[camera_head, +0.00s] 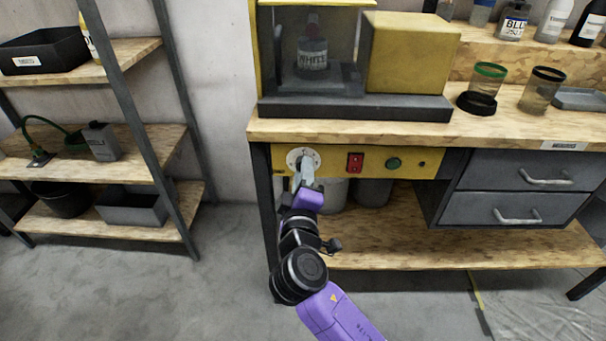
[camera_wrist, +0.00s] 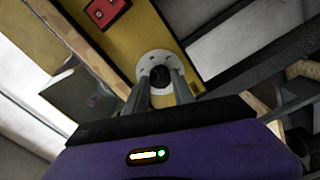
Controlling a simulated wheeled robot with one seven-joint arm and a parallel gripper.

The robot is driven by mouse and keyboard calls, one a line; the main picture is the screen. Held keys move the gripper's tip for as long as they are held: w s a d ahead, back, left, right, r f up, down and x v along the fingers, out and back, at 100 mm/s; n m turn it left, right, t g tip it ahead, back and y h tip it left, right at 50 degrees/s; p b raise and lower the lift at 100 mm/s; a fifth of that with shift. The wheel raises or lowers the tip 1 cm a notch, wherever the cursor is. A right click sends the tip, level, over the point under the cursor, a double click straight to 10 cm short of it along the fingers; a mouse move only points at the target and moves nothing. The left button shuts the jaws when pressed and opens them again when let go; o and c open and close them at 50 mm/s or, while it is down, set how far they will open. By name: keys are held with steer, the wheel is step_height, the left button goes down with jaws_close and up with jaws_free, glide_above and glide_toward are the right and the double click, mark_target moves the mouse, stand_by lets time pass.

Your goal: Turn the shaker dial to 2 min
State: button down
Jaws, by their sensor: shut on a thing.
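The shaker dial is a round white plate with a dark knob on the yellow control panel below the bench top. In the head view the dial plate (camera_head: 294,157) shows partly behind my gripper (camera_head: 305,172). In the wrist view the dark knob (camera_wrist: 159,76) sits between the two grey fingers of my gripper (camera_wrist: 160,85), which is shut on it. The marks on the dial plate (camera_wrist: 150,60) are too small to read. The shaker (camera_head: 311,65) stands on the bench above, with a labelled container inside its yellow frame.
A red switch (camera_head: 355,162) and a green button (camera_head: 393,163) are on the panel right of the dial. Drawers (camera_head: 520,190) are further right. A shelf rack (camera_head: 110,180) stands at the left. Grey containers are on the shelf below the panel.

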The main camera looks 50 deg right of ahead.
steer(key=shift+f, duration=0.1)
steer(key=c, duration=1.1)
jaws_free()
steer(key=shift+o, duration=0.2)
steer(key=v, duration=0.7)
steer(key=shift+s+a, duration=0.3)
